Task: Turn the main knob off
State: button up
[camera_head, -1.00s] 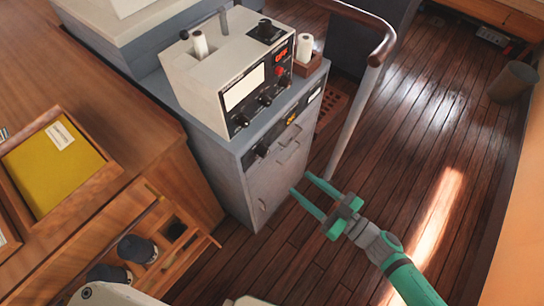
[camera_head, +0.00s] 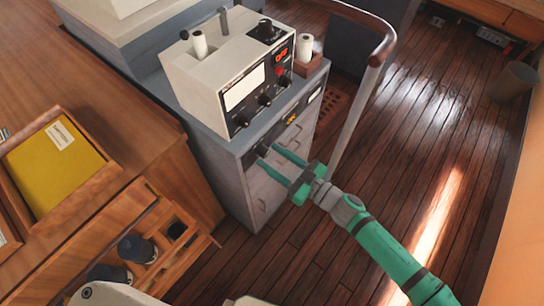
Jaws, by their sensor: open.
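A white control box (camera_head: 228,80) stands on a grey cabinet (camera_head: 235,165). The cabinet's dark front strip carries a black knob (camera_head: 262,150) at its left and a small orange lit display (camera_head: 291,119) that appears to read ON. My green gripper (camera_head: 265,154) is open, with its two fingertips at this knob, one on either side in the picture. I cannot tell whether they touch it. The box's front has several black knobs (camera_head: 264,100), a white lit panel (camera_head: 243,88) and a red lit display (camera_head: 281,54) that appears to read OFF.
A metal post with a brown handrail (camera_head: 384,42) rises close behind my gripper. Cabinet drawers (camera_head: 290,142) lie below the strip. A wooden desk (camera_head: 110,125) with a yellow folder (camera_head: 52,170) is at left. The plank floor (camera_head: 430,140) at right is open.

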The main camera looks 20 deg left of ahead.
jog(key=shift+w+a, duration=0.1)
jog(key=shift+a, duration=0.2)
jog(key=c, duration=1.1)
jog(key=shift+o, duration=0.2)
jog(key=n, duration=0.5)
jog(key=shift+n, duration=0.4)
jog(key=n, duration=0.5)
jog(key=shift+d+n, duration=0.1)
jog(key=shift+n, duration=0.6)
